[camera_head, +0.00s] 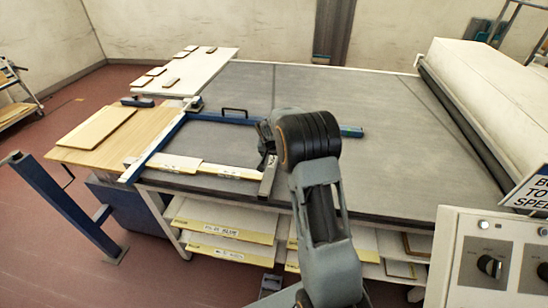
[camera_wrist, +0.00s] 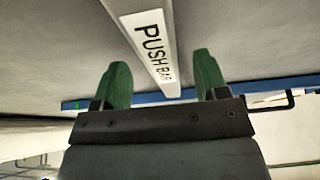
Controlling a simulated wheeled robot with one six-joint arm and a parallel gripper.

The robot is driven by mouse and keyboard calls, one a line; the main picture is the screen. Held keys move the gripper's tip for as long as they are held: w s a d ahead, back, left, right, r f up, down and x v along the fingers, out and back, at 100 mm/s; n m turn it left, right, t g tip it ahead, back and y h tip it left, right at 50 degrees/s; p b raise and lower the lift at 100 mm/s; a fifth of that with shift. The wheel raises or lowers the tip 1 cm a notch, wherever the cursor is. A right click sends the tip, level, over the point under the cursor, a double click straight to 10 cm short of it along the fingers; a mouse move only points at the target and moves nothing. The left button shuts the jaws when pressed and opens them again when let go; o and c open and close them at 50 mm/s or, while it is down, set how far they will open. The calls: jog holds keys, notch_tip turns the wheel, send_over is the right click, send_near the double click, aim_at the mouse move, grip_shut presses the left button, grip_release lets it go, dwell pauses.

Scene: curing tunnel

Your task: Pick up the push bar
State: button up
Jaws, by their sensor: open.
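The push bar (camera_wrist: 148,38) is a pale grey bar with a white label reading PUSH BAR. In the wrist view it runs from the top edge down to the space between my gripper's green fingers (camera_wrist: 162,72). The fingers are apart, one on each side of its near end; I cannot tell the height gap. In the head view a short grey bar (camera_head: 268,179), which looks like the push bar, lies on the dark table near its front edge. My gripper (camera_head: 267,140) is beside and above it there, mostly hidden by my wrist.
A blue frame bar (camera_head: 230,119) with a black handle (camera_head: 235,111) crosses the dark table (camera_head: 370,100). Pale strips (camera_head: 232,171) lie left of the push bar. A wooden table (camera_head: 75,155) stands left, a control box (camera_head: 500,262) right. The table's back right is clear.

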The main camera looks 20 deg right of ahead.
jog(key=shift+x, duration=0.75)
jog(key=c, duration=1.2)
jog(key=shift+r, duration=0.1)
grip_shut()
